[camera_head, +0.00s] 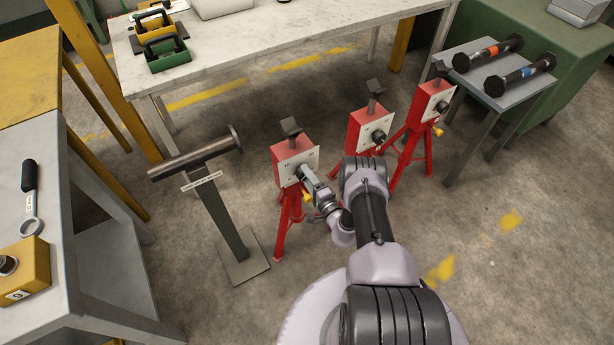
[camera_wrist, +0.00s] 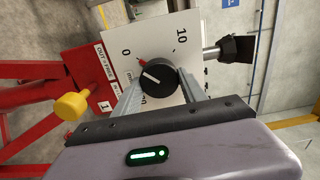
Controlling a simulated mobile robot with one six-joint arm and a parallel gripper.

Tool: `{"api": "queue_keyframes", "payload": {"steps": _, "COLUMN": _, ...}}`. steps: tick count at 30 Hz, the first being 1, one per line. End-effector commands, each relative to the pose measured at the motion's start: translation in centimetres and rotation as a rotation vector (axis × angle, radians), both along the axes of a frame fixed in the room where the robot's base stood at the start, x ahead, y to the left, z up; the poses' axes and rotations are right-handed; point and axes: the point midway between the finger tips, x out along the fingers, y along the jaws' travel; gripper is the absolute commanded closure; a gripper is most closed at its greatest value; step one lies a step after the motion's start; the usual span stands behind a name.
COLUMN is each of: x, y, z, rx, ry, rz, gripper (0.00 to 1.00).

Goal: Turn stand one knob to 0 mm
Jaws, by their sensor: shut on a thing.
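Stand one is a red stand (camera_head: 285,166) with a white dial plate, nearest in the head view. Its black knob (camera_wrist: 157,77) shows in the wrist view, in front of the white plate (camera_wrist: 170,30) marked 0 and 10. The knob has a white line on its face. A small red mark shows at its edge, on the side toward the 0 and apart from that numeral. My gripper (camera_wrist: 160,84) is shut on the knob, one finger at each side. In the head view my gripper (camera_head: 308,177) reaches the plate and hides most of the knob.
A yellow pull knob (camera_wrist: 70,105) sits beside the "OUT = FREE" label and the number 1. Two more red stands (camera_head: 368,128) (camera_head: 431,101) are close at the right. A post with a metal bar (camera_head: 196,153) stands at the left. A white-topped bench (camera_head: 250,45) is behind.

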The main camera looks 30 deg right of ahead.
Motion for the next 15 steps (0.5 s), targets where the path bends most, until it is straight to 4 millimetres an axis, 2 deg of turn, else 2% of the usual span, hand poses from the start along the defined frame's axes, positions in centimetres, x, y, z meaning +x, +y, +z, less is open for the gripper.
{"api": "queue_keyframes", "payload": {"steps": 8, "x": 0.06, "y": 0.0, "z": 0.06, "rx": -0.003, "ry": -0.001, "rz": 0.001, "gripper": 0.91}}
{"api": "queue_keyframes", "payload": {"steps": 9, "x": 0.06, "y": -0.01, "z": 0.06, "rx": -0.002, "ry": -0.001, "rz": 0.001, "gripper": 0.45}}
{"api": "queue_keyframes", "payload": {"steps": 12, "x": 0.05, "y": 0.0, "z": 0.05, "rx": -0.002, "ry": -0.001, "rz": 0.001, "gripper": 0.29}}
{"api": "queue_keyframes", "payload": {"steps": 15, "x": 0.03, "y": 0.0, "z": 0.03, "rx": -0.001, "ry": 0.0, "rz": 0.001, "gripper": 0.29}}
